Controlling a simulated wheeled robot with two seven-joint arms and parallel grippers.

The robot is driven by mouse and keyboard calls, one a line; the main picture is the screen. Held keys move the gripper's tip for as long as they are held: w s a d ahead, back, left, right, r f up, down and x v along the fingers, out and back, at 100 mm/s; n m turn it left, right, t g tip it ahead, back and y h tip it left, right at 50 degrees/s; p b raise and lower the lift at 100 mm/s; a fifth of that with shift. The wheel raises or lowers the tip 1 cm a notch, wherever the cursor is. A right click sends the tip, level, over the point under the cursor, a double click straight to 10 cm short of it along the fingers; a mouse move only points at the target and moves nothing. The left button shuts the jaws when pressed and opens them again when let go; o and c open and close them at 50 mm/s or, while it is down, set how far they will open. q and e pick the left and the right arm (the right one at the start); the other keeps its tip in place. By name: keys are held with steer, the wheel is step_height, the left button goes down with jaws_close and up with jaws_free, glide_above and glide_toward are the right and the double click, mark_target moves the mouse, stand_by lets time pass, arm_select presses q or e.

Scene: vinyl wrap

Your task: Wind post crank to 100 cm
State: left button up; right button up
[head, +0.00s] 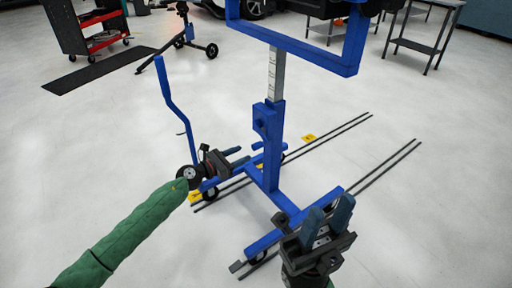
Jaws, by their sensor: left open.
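A blue wheeled stand has an upright post (268,150) with a grey inner column (276,75) bearing scale marks, too small to read. A small blue knob or crank hub (262,126) sits on the post's side; I cannot clearly make out a crank arm. My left gripper (243,157) is open and appears empty, left of the post, its fingers pointing right towards it. I cannot tell whether it touches the stand. My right gripper (330,207) is open and empty at lower right, fingers pointing up, in front of a base leg.
A blue frame (300,45) tops the column. A bent blue bar (168,90) rises at left. Dark floor rails (375,178) run beside the base, with yellow markers (308,138) nearby. A tool cart (88,30) and a table (425,45) stand behind.

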mark_target(253, 148)
arm_select(q)
steer(key=shift+w+d+m, duration=0.15)
steer(key=shift+d+m, duration=0.1)
steer(key=shift+m, duration=0.05)
steer(key=shift+x, duration=3.65)
jaws_close()
